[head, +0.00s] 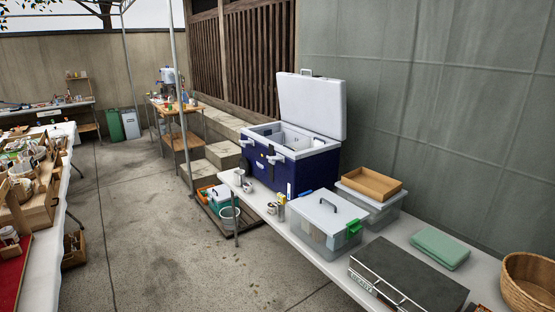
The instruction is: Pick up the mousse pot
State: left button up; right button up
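No mousse pot can be made out for certain. A small whitish pot-like item (248,187) stands on the white table (262,203) in front of the blue cooler, and a similar one (239,177) stands just behind it. They are too small to identify. The blue cooler (262,170) has its white lid (312,108) raised; most of its inside is hidden by its front wall. Neither of my grippers is in view.
A clear box with a grey lid (327,220), a wooden tray (372,183), a green folded cloth or box (440,248), a dark slab (405,280) and a wicker basket (532,280) crowd the table. A cluttered table stands left. Concrete floor (150,220) between is open.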

aim_at(272, 206)
jog(key=i+j+u, duration=0.2)
jog(key=i, duration=0.25)
jog(key=i+u, duration=0.15)
jog(key=i, duration=0.35)
jog(key=i+j+z, duration=0.15)
jog(key=i+j, duration=0.25)
jog(key=i, duration=0.4)
jog(key=i+j+z, duration=0.2)
jog(key=i+j, duration=0.25)
jog(key=i, duration=0.35)
jog(key=i+j+z, duration=0.15)
jog(key=i+j, duration=0.45)
jog(key=i, duration=0.15)
